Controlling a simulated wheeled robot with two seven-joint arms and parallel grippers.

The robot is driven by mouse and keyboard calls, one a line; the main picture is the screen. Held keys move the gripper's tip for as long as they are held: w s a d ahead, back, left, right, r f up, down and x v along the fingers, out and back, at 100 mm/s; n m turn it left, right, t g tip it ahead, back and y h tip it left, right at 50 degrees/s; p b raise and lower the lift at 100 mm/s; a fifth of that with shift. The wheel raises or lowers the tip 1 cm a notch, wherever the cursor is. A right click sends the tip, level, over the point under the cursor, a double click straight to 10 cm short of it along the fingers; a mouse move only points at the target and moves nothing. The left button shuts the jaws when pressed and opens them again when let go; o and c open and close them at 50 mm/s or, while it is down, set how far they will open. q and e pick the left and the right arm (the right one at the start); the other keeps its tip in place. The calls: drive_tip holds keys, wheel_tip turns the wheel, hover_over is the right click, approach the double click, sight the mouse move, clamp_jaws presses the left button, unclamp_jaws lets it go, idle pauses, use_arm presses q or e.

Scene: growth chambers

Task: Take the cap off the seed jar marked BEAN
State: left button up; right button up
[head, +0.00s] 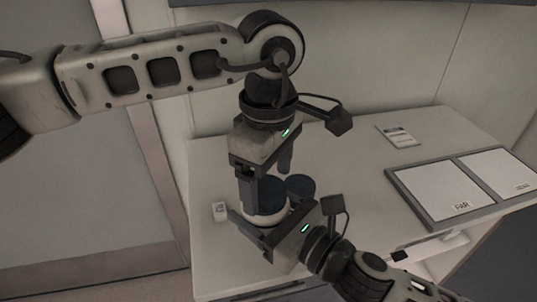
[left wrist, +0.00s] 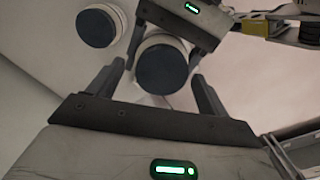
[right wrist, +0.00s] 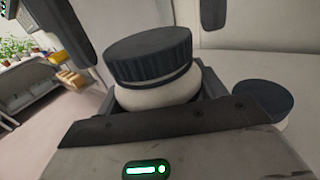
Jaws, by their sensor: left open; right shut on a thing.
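A white jar with a ridged dark blue cap (head: 266,196) stands near the table's left front; the cap is on. The jar's white body (right wrist: 155,94) sits between the fingers of my right gripper (head: 266,217), which is shut on it below the cap. My left gripper (head: 264,182) is open and points down over the jar, with a finger on either side of the cap. In the left wrist view the cap (left wrist: 162,68) lies between its fingertips. A second dark-capped jar (head: 300,187) stands close beside it. I can read no jar marking.
A small white card (head: 220,211) stands left of the jars. A grey-framed tray (head: 424,213) with two pale panels, one marked FAR, lies at the right. A small booklet (head: 397,135) lies at the back. The table between is clear.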

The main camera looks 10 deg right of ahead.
use_arm(q)
drive_tip(key=shift+f, duration=0.45)
drive_tip(key=c, duration=1)
drive_tip(key=n, duration=0.4)
drive_tip(key=shift+w+d+r, duration=0.1)
drive_tip(key=n, duration=0.4)
drive_tip(key=shift+w+n, duration=0.15)
drive_tip(key=shift+n, duration=0.25)
drive_tip(key=n, duration=0.7)
drive_tip(key=shift+w, duration=0.15)
drive_tip(key=shift+r, duration=0.15)
drive_tip(key=shift+r, duration=0.95)
